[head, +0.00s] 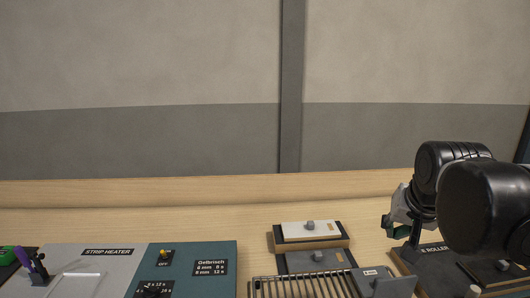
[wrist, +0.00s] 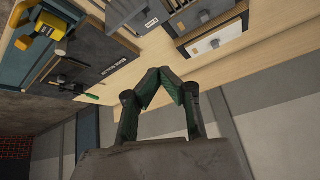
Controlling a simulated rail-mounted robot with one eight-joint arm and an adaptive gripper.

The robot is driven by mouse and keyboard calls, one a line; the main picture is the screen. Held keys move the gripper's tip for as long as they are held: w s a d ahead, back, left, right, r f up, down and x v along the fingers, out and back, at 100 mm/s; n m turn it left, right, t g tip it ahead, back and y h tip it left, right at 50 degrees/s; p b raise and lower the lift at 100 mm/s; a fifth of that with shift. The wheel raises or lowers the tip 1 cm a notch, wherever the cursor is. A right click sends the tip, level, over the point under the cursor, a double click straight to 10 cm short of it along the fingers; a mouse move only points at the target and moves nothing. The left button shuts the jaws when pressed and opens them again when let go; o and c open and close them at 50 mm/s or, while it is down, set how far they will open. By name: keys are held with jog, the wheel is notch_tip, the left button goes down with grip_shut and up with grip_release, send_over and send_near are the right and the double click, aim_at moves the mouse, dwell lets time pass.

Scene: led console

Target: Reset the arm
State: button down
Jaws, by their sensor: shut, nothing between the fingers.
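My gripper (wrist: 163,72) shows in the wrist view with its two dark green fingers bent inward and their tips together. It is shut and holds nothing. In the head view my gripper (head: 393,229) is at the right, partly hidden by my own black arm links, beside the dark roller unit (head: 436,262). I cannot tell its exact height above the bench.
A wooden bench (head: 200,215) runs along the wall. The strip heater (head: 105,262) with its teal control panel (head: 222,262) stands at the left. A white-topped block (head: 310,230) and a slotted rack (head: 300,286) stand in the middle. In the wrist view a yellow object (wrist: 38,36) shows upper left.

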jog(key=s+a+f+n, duration=0.2)
jog(key=s+a+f, duration=0.1)
jog(key=s, duration=0.3)
jog(key=s+a+f+n+y, duration=0.1)
jog(key=s+a+f+n, duration=0.1)
jog(key=s+a+f, duration=0.2)
jog(key=shift+s+a+f+t, duration=0.15)
jog(key=shift+s+f+t, duration=0.25)
jog(key=shift+s+f, duration=0.45)
jog(key=shift+s+r, duration=0.1)
